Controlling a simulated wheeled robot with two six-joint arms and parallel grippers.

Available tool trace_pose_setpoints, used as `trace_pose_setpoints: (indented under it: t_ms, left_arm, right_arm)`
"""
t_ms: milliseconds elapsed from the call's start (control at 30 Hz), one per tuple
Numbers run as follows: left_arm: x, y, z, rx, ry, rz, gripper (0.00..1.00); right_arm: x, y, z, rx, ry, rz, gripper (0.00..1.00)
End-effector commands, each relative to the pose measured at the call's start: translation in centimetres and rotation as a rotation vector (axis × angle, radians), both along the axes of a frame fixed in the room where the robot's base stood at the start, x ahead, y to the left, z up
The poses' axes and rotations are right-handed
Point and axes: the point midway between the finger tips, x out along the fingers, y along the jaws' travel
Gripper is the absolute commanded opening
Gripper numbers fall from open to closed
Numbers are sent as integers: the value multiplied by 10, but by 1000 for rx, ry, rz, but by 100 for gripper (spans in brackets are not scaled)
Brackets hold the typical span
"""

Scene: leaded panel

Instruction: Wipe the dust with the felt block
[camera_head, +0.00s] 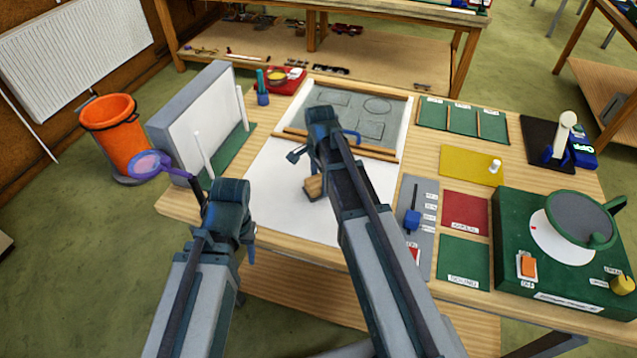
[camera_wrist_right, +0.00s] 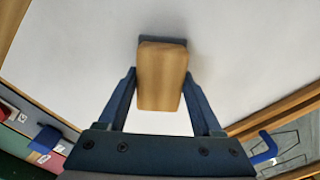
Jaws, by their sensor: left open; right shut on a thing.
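The felt block (camera_wrist_right: 162,78), a wooden block with a dark strip along its far end, is between the fingers of my right gripper (camera_wrist_right: 162,100). The right gripper is shut on it, over the white sheet. The block also shows in the head view (camera_head: 314,188), beside my right arm. I cannot tell whether it touches the sheet. No dust can be made out on the white sheet (camera_head: 275,190) or on the grey panel drawing (camera_head: 372,103) behind it. My left gripper (camera_head: 212,190) is open, left of the sheet; its fingers are mostly hidden.
An orange bin (camera_head: 115,130) is on the floor. A green grinder (camera_head: 550,250), coloured mats and a yellow sheet (camera_head: 468,165) fill the right. Wooden strips (camera_head: 335,147) edge the drawing.

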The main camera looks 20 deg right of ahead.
Motion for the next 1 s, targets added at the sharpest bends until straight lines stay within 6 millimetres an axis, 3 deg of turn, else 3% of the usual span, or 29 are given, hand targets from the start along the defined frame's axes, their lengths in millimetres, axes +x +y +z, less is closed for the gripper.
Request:
trace_pose_setpoints:
  t_ms: [233,567,1000]
  left_arm:
    - [0,0,-2,0,0,0,50]
    - [0,0,-2,0,0,0,50]
    - [0,0,0,0,0,0,50]
  right_arm:
    - [19,-12,-2,0,0,-1,22]
    - [25,-17,-2,-1,-1,0,22]
    - [52,-34,0,0,0,-1,22]
